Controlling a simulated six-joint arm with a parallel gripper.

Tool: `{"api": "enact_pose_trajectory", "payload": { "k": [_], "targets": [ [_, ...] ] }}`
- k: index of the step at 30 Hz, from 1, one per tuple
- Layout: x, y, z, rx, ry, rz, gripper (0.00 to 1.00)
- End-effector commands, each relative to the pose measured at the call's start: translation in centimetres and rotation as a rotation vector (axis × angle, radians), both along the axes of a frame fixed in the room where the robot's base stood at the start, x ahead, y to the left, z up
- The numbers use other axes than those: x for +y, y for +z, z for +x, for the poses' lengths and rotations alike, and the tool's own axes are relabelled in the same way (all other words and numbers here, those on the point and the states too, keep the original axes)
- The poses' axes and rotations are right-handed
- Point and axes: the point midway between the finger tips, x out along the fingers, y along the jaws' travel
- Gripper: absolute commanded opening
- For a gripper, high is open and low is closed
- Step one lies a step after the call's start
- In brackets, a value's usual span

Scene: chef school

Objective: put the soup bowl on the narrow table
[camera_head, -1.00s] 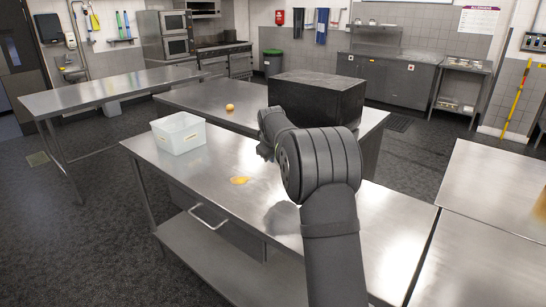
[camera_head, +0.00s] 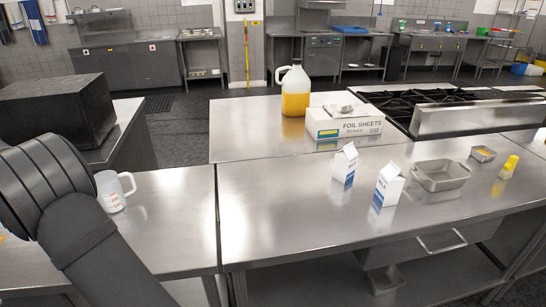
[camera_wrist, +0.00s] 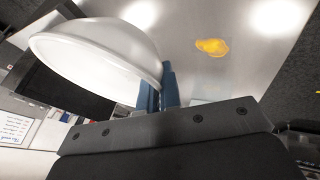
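In the wrist view a white bowl (camera_wrist: 95,55) lies tilted against my gripper (camera_wrist: 158,88). The blue fingers are close together at the bowl's edge and appear shut on it. A steel surface with a yellow-orange patch (camera_wrist: 212,47) shows beyond the bowl. My gripper and the bowl are out of the head view, where only my dark arm shows at the left. The long, slim steel table seen at the left in the earlier head view is out of the head view now.
A measuring cup (camera_head: 112,191) stands on the left counter by my arm. The middle counter (camera_head: 285,215) holds milk cartons (camera_head: 344,163), a metal pan (camera_head: 440,176) and a yellow bottle (camera_head: 508,167). Behind are a foil box (camera_head: 340,124), a jug (camera_head: 295,92) and a stove (camera_head: 450,108). A black box (camera_head: 60,108) is at left.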

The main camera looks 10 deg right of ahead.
Motion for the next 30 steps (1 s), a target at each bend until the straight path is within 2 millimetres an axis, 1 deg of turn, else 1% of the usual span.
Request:
{"api": "enact_pose_trajectory", "payload": {
  "k": [1,6,12,17,20,26,29,30],
  "targets": [
    [0.0,0.6,0.0,-0.002,0.000,0.002,0.00],
    [0.0,2.5,0.0,-0.002,0.001,0.001,0.00],
    [-1.9,2.3,1.4,0.000,-0.028,0.000,0.00],
    [-4.1,2.5,2.8,-0.002,-0.061,0.000,0.00],
    [-6.0,2.6,3.9,-0.001,-0.089,0.000,0.00],
    [-10.8,3.0,6.5,-0.002,-0.157,0.000,0.00],
    [-14.0,3.1,8.0,-0.002,-0.201,0.000,0.00],
    [-15.4,3.2,8.6,-0.003,-0.221,0.001,0.00]
  ]
}}
